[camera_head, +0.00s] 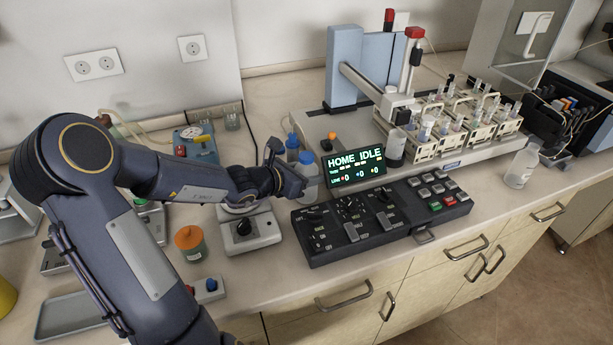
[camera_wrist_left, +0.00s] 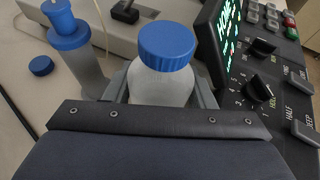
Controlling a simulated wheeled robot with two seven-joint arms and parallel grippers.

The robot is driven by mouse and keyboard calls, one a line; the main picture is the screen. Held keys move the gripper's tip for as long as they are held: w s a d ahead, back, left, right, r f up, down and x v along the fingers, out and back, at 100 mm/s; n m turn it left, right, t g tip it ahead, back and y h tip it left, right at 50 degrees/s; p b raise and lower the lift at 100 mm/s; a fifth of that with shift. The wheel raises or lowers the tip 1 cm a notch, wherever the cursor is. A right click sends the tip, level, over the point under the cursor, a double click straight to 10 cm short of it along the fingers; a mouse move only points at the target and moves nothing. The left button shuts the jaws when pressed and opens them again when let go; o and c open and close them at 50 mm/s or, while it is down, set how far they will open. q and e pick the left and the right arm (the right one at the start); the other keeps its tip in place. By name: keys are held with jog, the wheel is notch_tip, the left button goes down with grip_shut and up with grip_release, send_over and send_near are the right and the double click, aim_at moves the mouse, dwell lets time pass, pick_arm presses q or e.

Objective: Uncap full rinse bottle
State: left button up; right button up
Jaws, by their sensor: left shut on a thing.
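The rinse bottle, pale and translucent with a ribbed blue cap, shows in the head view (camera_head: 309,172) and in the wrist view (camera_wrist_left: 160,88). It stands upright left of the display, and its blue cap (camera_wrist_left: 166,46) is on its neck. My left gripper (camera_head: 296,181) is shut on the bottle's body below the cap, with one finger on each side in the wrist view. The bottle's lower part is hidden by the gripper. A second bottle with a blue top (camera_wrist_left: 70,40) stands behind it to the left. My right gripper is out of view.
A loose blue cap (camera_wrist_left: 41,65) lies on the counter. The control panel (camera_head: 375,218) with its lit display (camera_head: 354,166) is close on the right. A small white device with a black knob (camera_head: 246,228) and an orange-lidded jar (camera_head: 190,242) stand at front left.

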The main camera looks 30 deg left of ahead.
pick_arm(q)
jog(key=shift+r, duration=0.5)
jog(key=s, duration=0.1)
jog(key=s+a, duration=0.1)
jog(key=s, duration=0.1)
jog(key=shift+s+a, duration=0.1)
notch_tip(320, 180, up, 14)
jog(key=p, duration=0.5)
jog(key=shift+s, duration=0.3)
jog(key=o, duration=0.7)
jog(key=c, duration=0.9)
jog(key=shift+o, duration=0.2)
jog(key=shift+f, duration=0.1)
